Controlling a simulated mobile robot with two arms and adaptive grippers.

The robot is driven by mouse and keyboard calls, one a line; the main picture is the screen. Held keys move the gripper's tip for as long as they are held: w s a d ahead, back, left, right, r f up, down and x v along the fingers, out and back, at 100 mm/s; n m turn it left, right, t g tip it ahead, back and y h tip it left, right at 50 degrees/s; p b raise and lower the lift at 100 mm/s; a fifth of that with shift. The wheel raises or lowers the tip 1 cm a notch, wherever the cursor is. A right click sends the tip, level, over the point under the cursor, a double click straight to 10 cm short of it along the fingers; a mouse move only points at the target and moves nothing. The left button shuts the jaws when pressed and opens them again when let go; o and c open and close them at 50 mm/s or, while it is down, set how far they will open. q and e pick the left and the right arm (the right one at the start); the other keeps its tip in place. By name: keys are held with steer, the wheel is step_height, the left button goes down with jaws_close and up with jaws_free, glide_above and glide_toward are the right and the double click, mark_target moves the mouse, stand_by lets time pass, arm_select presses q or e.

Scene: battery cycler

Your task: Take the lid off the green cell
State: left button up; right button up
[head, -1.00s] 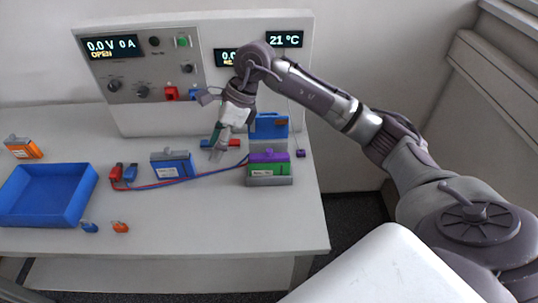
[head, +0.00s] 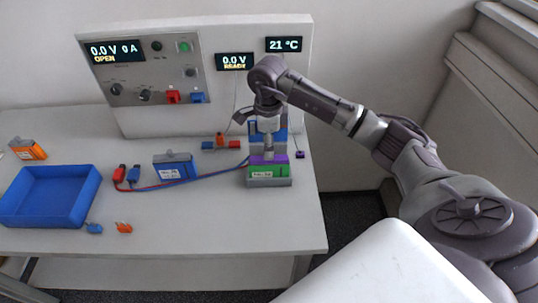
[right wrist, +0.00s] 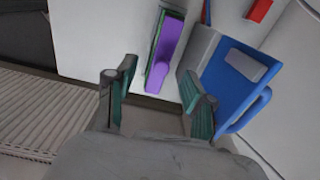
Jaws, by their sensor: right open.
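The green cell (head: 268,172) stands in a grey base near the table's right edge, with a purple lid (head: 262,159) on top. My right gripper (head: 268,150) points down just above or behind the lid and partly covers it; the exact gap is hard to tell in the head view. In the right wrist view my right gripper (right wrist: 158,92) is open with its two fingers apart. The purple lid (right wrist: 165,52) shows beyond the fingertips, roughly in line with the gap, with nothing between the fingers. My left gripper is not in view.
A blue holder (right wrist: 238,80) stands close beside the right finger, behind the cell in the head view. Red and blue leads (head: 205,178) run to the cell's left side. A blue cell (head: 174,166) and a blue tray (head: 50,197) stand further left.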

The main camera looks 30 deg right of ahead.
steer(key=f+p, duration=0.1)
steer(key=f, duration=0.1)
steer(key=f+p, duration=0.1)
steer(key=shift+d+f, duration=0.2)
steer(key=shift+f, duration=0.5)
steer(key=shift+c, duration=0.3)
steer(key=c, duration=0.9)
